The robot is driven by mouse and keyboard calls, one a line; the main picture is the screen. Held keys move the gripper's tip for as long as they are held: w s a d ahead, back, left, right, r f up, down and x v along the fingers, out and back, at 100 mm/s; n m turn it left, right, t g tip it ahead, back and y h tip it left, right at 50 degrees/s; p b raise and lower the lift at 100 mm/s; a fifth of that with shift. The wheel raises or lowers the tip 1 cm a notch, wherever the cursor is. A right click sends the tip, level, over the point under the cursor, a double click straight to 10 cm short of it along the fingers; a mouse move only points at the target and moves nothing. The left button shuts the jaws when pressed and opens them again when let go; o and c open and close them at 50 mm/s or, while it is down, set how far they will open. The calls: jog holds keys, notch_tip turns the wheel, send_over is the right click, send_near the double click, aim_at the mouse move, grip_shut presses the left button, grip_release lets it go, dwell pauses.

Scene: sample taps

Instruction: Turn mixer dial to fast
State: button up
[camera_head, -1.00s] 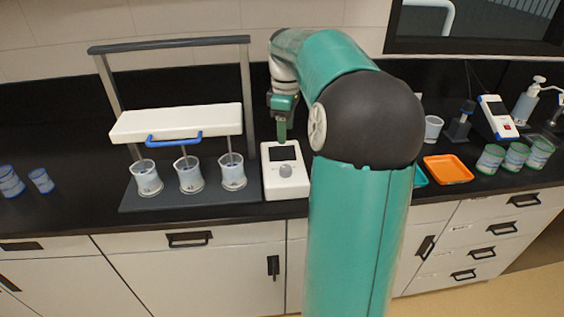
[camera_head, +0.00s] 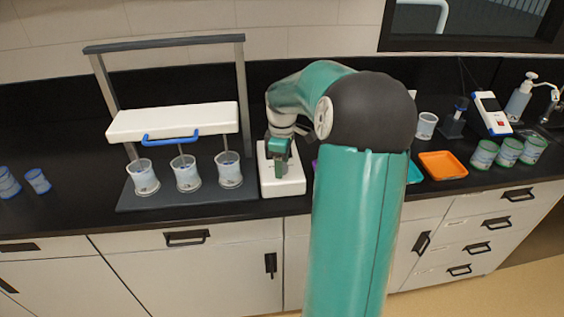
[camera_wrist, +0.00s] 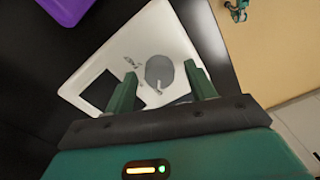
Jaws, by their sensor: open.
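The mixer control box (camera_head: 296,185) is a white unit on the black counter, right of the stirrer rack. In the wrist view the box (camera_wrist: 179,47) shows a dark screen (camera_wrist: 100,92) and a round grey dial (camera_wrist: 159,70) with small printed marks beside it. My gripper (camera_head: 281,172) is over the box and hides the dial and screen in the head view. In the wrist view my gripper (camera_wrist: 160,80) is open, with one green finger on each side of the dial. I cannot tell whether the fingers touch it.
The stirrer rack (camera_head: 122,125) with a blue handle (camera_head: 172,138) and several beakers stands just left. An orange tray (camera_head: 443,166), green-banded cups (camera_head: 509,152) and a meter (camera_head: 492,113) lie to the right. A purple object (camera_wrist: 66,8) is near the box.

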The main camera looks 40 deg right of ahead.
jog(key=c, duration=1)
jog(key=shift+o, duration=0.2)
jog(key=m, duration=0.4)
jog(key=shift+m, duration=0.3)
jog(key=m, duration=0.5)
jog(key=shift+m, duration=0.3)
jog(key=m, duration=0.9)
jog(key=shift+m, duration=0.3)
